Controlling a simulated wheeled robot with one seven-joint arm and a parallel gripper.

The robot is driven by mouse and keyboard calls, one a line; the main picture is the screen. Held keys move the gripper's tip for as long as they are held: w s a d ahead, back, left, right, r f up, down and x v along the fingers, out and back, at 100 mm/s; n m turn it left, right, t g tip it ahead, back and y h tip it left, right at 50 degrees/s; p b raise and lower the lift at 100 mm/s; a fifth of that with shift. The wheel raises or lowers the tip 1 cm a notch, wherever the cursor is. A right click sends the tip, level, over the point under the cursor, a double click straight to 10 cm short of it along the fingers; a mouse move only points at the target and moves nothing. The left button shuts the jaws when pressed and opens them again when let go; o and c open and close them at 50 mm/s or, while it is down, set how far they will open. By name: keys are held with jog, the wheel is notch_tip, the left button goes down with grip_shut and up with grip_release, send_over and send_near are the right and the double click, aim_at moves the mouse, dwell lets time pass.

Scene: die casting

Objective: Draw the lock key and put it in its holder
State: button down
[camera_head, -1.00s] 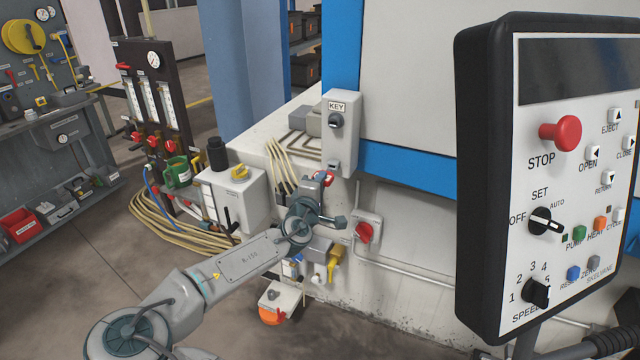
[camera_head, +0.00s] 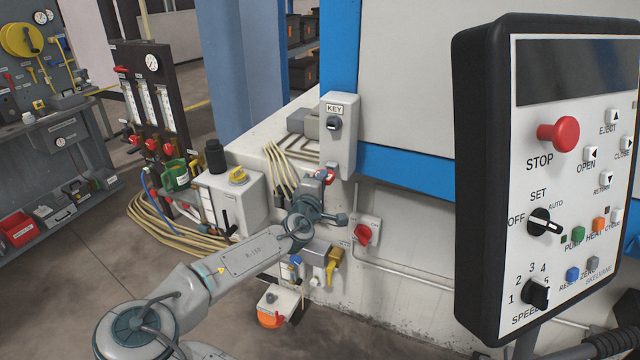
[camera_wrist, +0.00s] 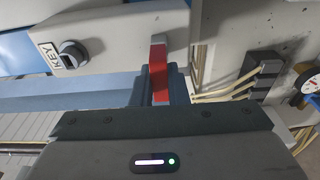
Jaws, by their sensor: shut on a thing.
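The grey box (camera_head: 345,150) labelled KEY is fixed by the blue frame of the machine. It has a dark round knob (camera_head: 334,124) below its label. In the wrist view the box (camera_wrist: 125,25) and the knob (camera_wrist: 73,54) show at the upper left. My gripper (camera_head: 322,183) is just below the box. In the wrist view my gripper (camera_wrist: 161,92) is shut on a flat red piece, seemingly the lock key (camera_wrist: 158,68). The red piece lies against the lower end of the box in the picture. I cannot tell whether it is still seated or free. No separate holder is clearly identifiable.
A control panel (camera_head: 555,100) with a red stop button stands close at the right. A red rotary switch (camera_head: 364,235) is right of my wrist. Cables (camera_head: 281,166) run left of the box, with a white box (camera_head: 245,200) lower left. Open floor lies at the left.

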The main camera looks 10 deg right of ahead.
jog(key=shift+x, duration=0.75)
jog(key=c, duration=1.3)
grip_release()
jog(key=shift+s+d, duration=0.1)
jog(key=shift+c, duration=0.2)
jog(key=b+v, duration=0.1)
jog(key=v, duration=1.2)
jog(key=shift+s+a+b, duration=0.2)
jog(key=shift+s+b, duration=0.15)
jog(key=shift+b, duration=0.05)
